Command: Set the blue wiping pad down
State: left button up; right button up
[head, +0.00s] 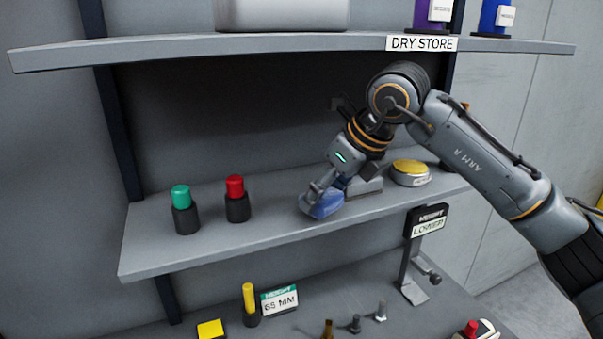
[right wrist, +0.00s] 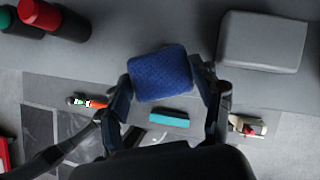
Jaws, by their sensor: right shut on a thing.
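The blue wiping pad (head: 323,206) is in my right gripper (head: 318,190), at the front part of the middle shelf (head: 265,225). The fingers stand on either side of the pad, and it looks slightly tilted in the head view. In the right wrist view the pad (right wrist: 160,76) sits between the fingertips of my right gripper (right wrist: 165,90), overlapping the shelf's front edge. I cannot tell whether its underside touches the shelf. My left gripper is not in view.
A grey block (head: 364,187) and a yellow-topped button (head: 410,172) stand right of the pad. A green-topped (head: 184,210) and a red-topped cylinder (head: 236,199) stand left. The shelf between is clear. The DRY STORE shelf (head: 160,50) is above; a lower bench (head: 345,290) holds small parts.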

jog(key=shift+w+a, duration=0.7)
jog(key=shift+w+a+r+p, duration=0.1)
jog(key=shift+w+a+p, duration=0.15)
jog(key=shift+p, duration=0.25)
jog(key=shift+w+a+r+p, duration=0.15)
jog(key=shift+w+a+p, duration=0.7)
jog(key=shift+a, duration=0.05)
jog(key=shift+p+x, duration=0.55)
jog(key=shift+x, duration=0.4)
jog(key=shift+d+f, duration=0.1)
jog(key=shift+f, duration=0.1)
jog(key=o, duration=0.9)
jog(key=shift+s+d, duration=0.1)
jog(key=shift+d, duration=0.05)
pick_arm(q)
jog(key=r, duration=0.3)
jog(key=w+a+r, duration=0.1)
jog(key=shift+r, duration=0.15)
pick_arm(e)
jog(key=shift+o, duration=0.6)
